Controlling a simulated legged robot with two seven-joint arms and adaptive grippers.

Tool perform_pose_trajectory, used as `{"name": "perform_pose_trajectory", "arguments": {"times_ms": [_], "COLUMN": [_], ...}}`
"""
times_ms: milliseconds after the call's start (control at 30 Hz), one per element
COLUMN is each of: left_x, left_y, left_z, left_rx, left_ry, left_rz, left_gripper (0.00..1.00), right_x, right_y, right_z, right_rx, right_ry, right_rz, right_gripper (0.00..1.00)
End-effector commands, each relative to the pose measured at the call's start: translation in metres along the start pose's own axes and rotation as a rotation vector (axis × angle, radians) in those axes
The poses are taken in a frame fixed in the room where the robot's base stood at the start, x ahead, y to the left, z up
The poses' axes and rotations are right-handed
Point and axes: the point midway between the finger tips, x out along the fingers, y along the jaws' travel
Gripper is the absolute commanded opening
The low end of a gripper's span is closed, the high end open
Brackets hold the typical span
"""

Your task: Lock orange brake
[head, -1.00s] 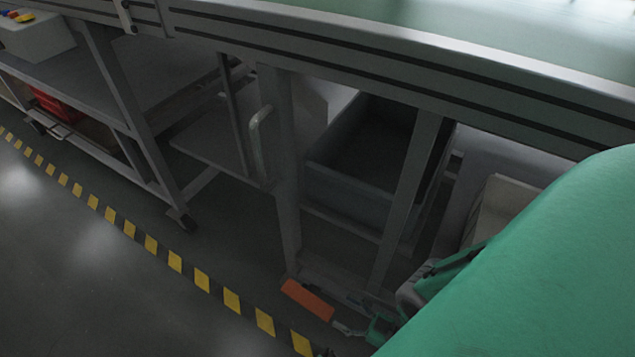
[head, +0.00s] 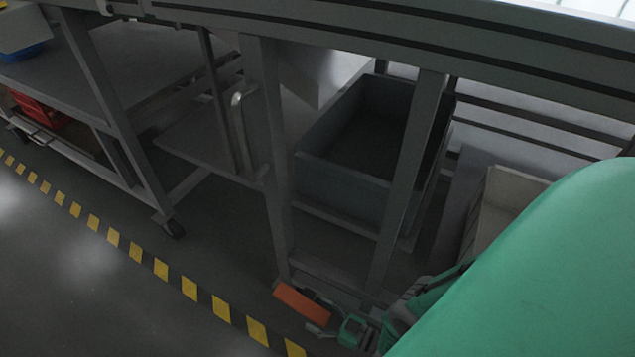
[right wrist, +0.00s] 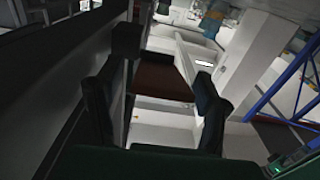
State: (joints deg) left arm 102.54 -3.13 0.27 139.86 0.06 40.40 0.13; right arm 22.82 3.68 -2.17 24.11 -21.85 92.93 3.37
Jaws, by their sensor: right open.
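The orange brake (head: 302,302) is a flat orange pedal low at the foot of the grey frame, in the lower middle of the head view. My right gripper (head: 332,324) is just right of it, partly hidden by my green arm. In the right wrist view the right gripper's dark fingers (right wrist: 165,75) stand apart, open. A dark reddish-brown flat surface (right wrist: 160,76), likely the brake pedal, shows beyond and between them. I cannot tell whether the fingers touch it. My left gripper is not in view.
A grey frame post (head: 268,160) rises behind the brake. A grey bin (head: 345,195) sits on the frame's lower shelf, and a pale box (head: 490,205) is to its right. A cart with a caster (head: 173,228) stands left. Floor left of the yellow-black tape (head: 190,288) is clear.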

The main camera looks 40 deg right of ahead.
Motion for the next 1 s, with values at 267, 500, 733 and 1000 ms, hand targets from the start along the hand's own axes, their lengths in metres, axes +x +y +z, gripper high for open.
{"name": "perform_pose_trajectory", "arguments": {"times_ms": [267,500,733,1000], "left_x": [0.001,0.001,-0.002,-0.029], "left_y": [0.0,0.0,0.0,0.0], "left_z": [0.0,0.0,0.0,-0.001], "left_rx": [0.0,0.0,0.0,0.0], "left_ry": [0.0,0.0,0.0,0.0], "left_rz": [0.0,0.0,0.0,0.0], "left_gripper": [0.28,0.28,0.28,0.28], "right_x": [0.005,0.005,0.005,0.005], "right_y": [0.0,0.0,0.0,0.0], "right_z": [0.0,0.0,-0.002,-0.012], "right_rx": [0.0,0.0,0.0,0.001], "right_ry": [0.001,0.001,-0.009,-0.121], "right_rz": [0.0,0.0,0.0,-0.001], "right_gripper": [0.61,0.05,0.0,0.0]}}
